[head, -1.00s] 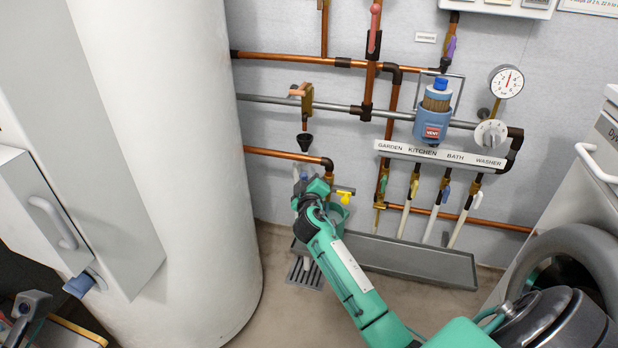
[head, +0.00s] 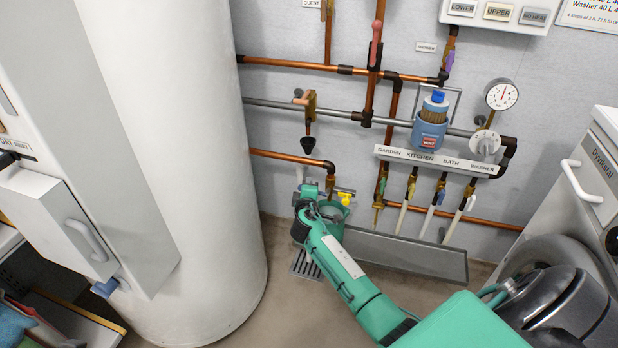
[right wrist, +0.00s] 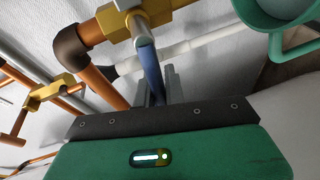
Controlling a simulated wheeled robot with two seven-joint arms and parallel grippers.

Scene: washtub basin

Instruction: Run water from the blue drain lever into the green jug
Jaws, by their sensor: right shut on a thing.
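The blue drain lever (right wrist: 152,68) hangs from a brass valve (right wrist: 135,18) in the right wrist view. My right gripper (right wrist: 156,88) is shut on it, with one grey finger on each side. In the head view my right gripper (head: 308,190) is low by the wall pipes and hides the lever. The green jug (head: 334,209) stands just right of the gripper, below a yellow-handled tap, and is partly hidden by my arm. Its rim and handle (right wrist: 283,50) show at the upper right of the right wrist view. No water is visible. My left gripper is out of view.
A large white cylinder (head: 215,230) stands close left of my arm. A grey trough (head: 405,258) lies along the wall to the right. Copper pipes (head: 290,157) and labelled valves fill the wall. A washer (head: 575,190) stands at the right.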

